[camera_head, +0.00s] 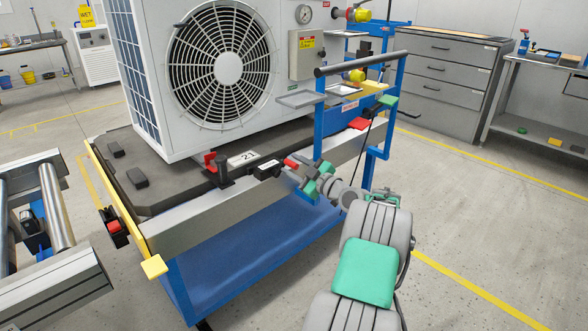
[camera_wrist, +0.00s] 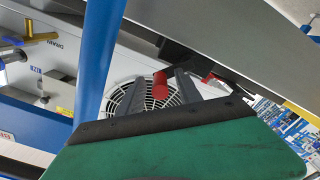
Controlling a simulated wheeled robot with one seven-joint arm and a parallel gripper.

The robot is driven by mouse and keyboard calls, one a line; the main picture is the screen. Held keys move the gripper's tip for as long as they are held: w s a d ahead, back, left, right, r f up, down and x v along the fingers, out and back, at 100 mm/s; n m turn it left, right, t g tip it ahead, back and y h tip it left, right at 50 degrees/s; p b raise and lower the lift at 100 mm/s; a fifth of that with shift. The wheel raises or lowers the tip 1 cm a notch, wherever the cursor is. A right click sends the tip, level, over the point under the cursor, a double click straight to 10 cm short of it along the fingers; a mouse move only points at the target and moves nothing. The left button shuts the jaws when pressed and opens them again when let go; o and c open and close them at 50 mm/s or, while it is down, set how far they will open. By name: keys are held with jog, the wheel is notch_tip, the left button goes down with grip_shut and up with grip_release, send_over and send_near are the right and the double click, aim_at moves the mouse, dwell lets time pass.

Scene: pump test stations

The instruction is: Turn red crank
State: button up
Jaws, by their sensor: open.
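The red crank handle (camera_head: 291,163) shows as a short red grip by the front edge of the cart, beside a black block. In the wrist view, a red cylinder (camera_wrist: 160,86) stands between the two dark fingers of my gripper (camera_wrist: 161,78), with the fan grille behind it. My gripper also shows in the head view (camera_head: 297,172), close to the red handle and partly hiding the area around it. The fingers are apart. I cannot tell whether either touches the red grip.
A blue post (camera_head: 319,115) and rail stand right of my gripper; the post looms close in the wrist view (camera_wrist: 98,65). The fan unit (camera_head: 229,68) sits on the cart. A red-topped black clamp (camera_head: 211,162) is to the left. Open floor (camera_head: 470,220) lies right.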

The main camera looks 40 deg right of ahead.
jog(key=shift+c, duration=0.4)
grip_shut()
